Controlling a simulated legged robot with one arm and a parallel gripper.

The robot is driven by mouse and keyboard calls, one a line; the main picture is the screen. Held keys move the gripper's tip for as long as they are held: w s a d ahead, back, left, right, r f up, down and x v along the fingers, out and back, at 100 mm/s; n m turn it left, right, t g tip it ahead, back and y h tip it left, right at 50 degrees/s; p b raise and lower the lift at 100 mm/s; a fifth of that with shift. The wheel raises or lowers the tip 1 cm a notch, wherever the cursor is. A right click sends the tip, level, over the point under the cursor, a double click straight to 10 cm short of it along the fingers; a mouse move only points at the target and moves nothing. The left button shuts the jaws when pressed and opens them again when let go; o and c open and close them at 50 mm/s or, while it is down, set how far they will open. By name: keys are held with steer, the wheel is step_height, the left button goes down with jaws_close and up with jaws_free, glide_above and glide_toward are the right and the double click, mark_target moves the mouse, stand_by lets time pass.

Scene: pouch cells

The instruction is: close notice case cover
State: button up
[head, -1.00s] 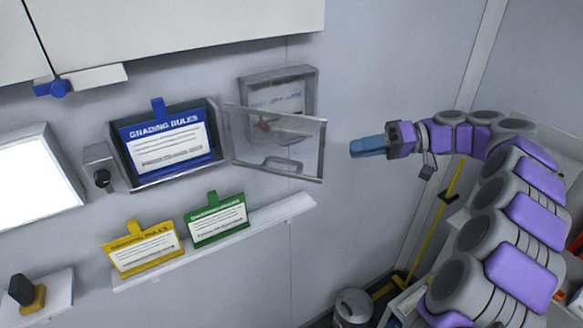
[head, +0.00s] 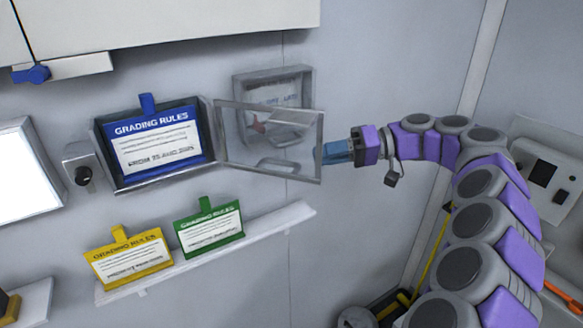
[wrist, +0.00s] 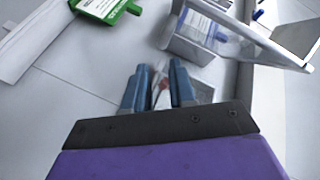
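The notice case (head: 100,150) is a dark wall frame holding a blue "Grading Rules" card (head: 155,143). Its clear cover (head: 219,128), with a grey rim and a handle low on it, stands swung open to the right of the case. My gripper (head: 322,153) has blue fingers and is at the cover's free right edge in the head view; I cannot tell whether they touch. In the wrist view my gripper (wrist: 157,75) shows two fingers apart with a gap between them and nothing held. A small red thing shows beyond the gap.
A grey clear-fronted box (head: 308,90) is on the wall behind the cover. A ledge (head: 270,228) below bears a yellow card (head: 130,258) and a green card (head: 208,228). A black knob (head: 83,176) is left of the case. A white cabinet (head: 170,20) hangs above.

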mark_target(280, 164)
steer(key=x, duration=1)
steer(key=shift+a+r, duration=0.2)
steer(key=shift+a, duration=0.1)
steer(key=shift+v, duration=0.85)
steer(key=shift+s+a+f, duration=0.1)
steer(key=shift+a+f, duration=0.15)
steer(key=shift+a, duration=0.45)
steer(key=shift+c, duration=1)
steer(key=shift+a, duration=0.15)
steer(key=shift+c, duration=0.6)
jaws_close()
steer(key=shift+f, duration=0.1)
